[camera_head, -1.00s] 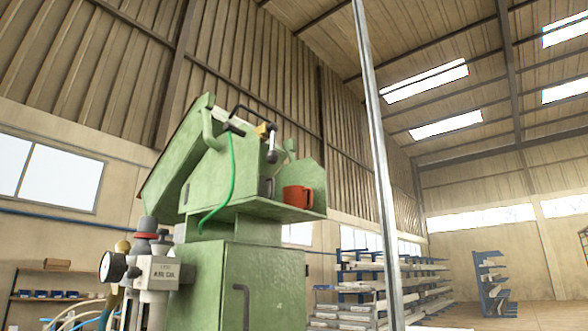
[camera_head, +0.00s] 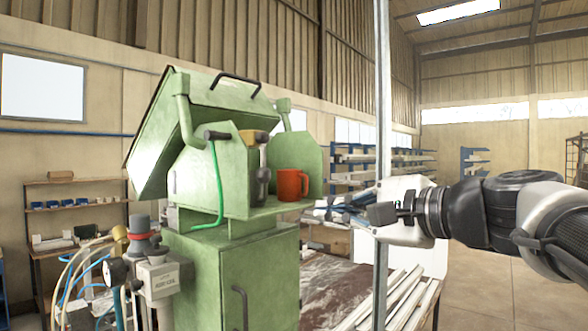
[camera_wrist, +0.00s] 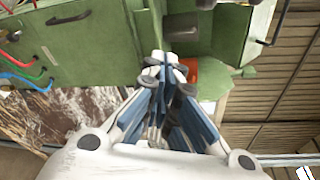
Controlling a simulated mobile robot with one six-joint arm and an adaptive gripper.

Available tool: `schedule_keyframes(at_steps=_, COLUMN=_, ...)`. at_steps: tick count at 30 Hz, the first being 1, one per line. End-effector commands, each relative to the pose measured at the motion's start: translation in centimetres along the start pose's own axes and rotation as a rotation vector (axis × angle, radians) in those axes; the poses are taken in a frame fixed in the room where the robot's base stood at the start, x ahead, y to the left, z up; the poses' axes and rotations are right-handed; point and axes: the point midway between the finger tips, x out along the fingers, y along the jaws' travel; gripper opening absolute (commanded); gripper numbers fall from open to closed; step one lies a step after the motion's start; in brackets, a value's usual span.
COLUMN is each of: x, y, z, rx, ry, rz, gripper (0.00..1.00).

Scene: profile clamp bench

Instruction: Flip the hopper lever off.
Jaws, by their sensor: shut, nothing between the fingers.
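A green machine (camera_head: 240,270) stands left of centre in the head view, with a green hopper-like housing on top. A dark lever (camera_head: 262,155) with a yellow-brown block beside its top stands upright at the housing's front; I cannot tell its on or off position. In the wrist view the housing fills the top, and I cannot make out the lever there. My gripper (camera_head: 335,210) comes in from the right in the head view, at about shelf height, apart from the machine. Its fingers (camera_wrist: 168,68) are closed together and empty in the wrist view.
A thin metal post (camera_head: 382,90) stands near my gripper. Hoses and a gauge (camera_head: 118,272) are at lower left. White profiles (camera_head: 405,298) lie at lower right.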

Motion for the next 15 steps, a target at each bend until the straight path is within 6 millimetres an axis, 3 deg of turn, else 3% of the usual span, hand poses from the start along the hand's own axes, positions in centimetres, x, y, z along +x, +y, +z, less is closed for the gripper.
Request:
schedule_keyframes(at_steps=1, x=-0.1, y=-1.7, z=0.1, rx=0.02, ry=-0.008, rz=-0.022, gripper=0.0)
schedule_keyframes(at_steps=4, x=-0.1, y=-3.0, z=0.1, rx=0.041, ry=-0.019, rz=-0.048, gripper=0.0)
schedule_keyframes(at_steps=15, x=0.0, y=-3.0, z=0.1, rx=0.044, ry=-0.021, rz=-0.053, gripper=0.0)
